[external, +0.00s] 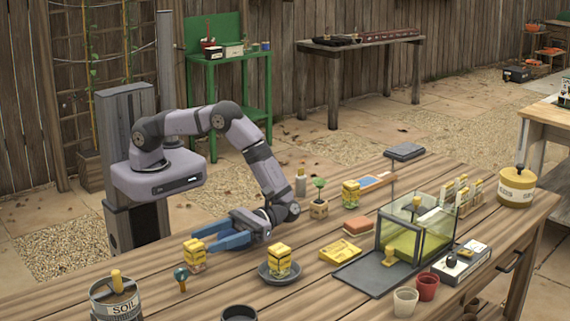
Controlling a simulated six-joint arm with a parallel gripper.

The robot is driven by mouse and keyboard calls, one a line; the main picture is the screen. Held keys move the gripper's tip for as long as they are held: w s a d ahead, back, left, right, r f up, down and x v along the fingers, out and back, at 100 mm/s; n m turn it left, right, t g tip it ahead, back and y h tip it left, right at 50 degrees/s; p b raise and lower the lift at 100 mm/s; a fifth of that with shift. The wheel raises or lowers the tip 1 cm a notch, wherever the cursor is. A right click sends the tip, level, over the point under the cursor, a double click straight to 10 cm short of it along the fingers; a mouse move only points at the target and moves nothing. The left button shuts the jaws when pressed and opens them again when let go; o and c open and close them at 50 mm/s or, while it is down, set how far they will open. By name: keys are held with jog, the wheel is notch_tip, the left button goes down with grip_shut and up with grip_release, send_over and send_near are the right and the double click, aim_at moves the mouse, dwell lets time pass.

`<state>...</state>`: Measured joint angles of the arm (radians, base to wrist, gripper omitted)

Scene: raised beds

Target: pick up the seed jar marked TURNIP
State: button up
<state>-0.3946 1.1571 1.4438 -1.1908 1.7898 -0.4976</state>
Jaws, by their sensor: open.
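Several small yellow-and-clear seed jars stand on the wooden table. One jar (195,253) is at the left, just beyond my gripper's fingertips. A second jar (279,259) stands in a dark round dish (263,274) near the front middle. A third jar (350,193) stands farther back, right of a small potted seedling. Their labels are too small to read, so I cannot tell which is marked TURNIP. My gripper (214,236) has blue fingers pointing left, low over the table. It is open, with nothing visible between the fingers.
A glass-sided box (418,240) on a dark mat stands at the right. A SOIL tin (118,300) is front left, and a small green-headed tool (180,278) stands near the left jar. A yellow packet (340,251), brown block (358,227) and seedling (319,200) fill the middle.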

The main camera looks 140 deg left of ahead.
aim_at(193, 243)
jog(key=d, duration=0.1)
jog(key=d+p, duration=0.1)
jog(key=d, duration=0.1)
jog(key=d+p, duration=0.1)
jog(key=shift+s+d+r, duration=0.2)
jog(key=shift+s+d, duration=0.05)
jog(key=shift+d+f, duration=0.1)
jog(key=shift+d, duration=0.25)
jog(key=c, duration=1.2)
